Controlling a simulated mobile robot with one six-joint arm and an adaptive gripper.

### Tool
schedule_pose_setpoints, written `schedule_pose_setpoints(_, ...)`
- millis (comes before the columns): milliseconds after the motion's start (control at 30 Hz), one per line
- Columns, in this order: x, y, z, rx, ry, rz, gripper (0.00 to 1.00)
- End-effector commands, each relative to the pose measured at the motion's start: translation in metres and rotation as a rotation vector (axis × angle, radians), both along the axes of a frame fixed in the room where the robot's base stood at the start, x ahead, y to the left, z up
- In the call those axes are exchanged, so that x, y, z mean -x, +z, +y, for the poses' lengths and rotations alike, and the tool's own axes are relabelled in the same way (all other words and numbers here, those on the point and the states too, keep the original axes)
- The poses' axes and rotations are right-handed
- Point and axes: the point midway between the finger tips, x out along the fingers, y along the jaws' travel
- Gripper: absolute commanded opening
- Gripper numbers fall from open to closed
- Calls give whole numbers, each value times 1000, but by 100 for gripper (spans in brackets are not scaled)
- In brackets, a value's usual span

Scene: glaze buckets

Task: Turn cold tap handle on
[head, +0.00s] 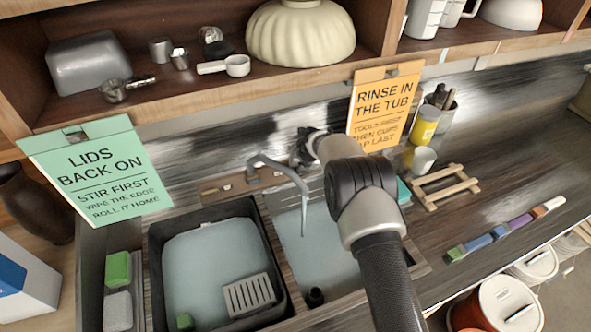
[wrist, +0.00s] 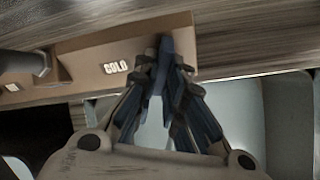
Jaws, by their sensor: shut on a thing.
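The brown tap plate (wrist: 90,62) carries a COLD label (wrist: 116,67) in the wrist view. The dark blue cold tap handle (wrist: 165,46) stands just right of the label. My gripper (wrist: 168,78) is shut on this handle, and its fingers hide part of it. In the head view the grey tap spout (head: 281,167) arches over the right basin, with a thin streak below its tip. There my arm covers the handle and most of my gripper (head: 305,148).
A black tub (head: 155,250) of water with a grey grate stands left of the basin (head: 330,250). Paper signs (head: 98,175) (head: 384,105) hang from the shelf above. A wooden rack (head: 445,187), a white cup (head: 424,159) and a yellow can (head: 424,125) stand to the right.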

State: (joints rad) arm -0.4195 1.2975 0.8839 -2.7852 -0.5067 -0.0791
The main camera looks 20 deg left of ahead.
Motion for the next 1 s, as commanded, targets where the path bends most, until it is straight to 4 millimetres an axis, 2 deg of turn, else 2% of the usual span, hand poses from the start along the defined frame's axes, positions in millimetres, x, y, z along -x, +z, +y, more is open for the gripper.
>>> schedule_pose_setpoints(100, 0, -1, 0, 40, 69, -29, 0)
schedule_pose_setpoints(367, 0, -1, 0, 45, 76, -32, 0)
schedule_pose_setpoints(400, 0, -1, 0, 45, 76, -32, 13)
schedule_pose_setpoints(667, 0, -1, 0, 44, 74, -32, 30)
schedule_pose_setpoints(1000, 0, 1, -1, 43, 74, -33, 31)
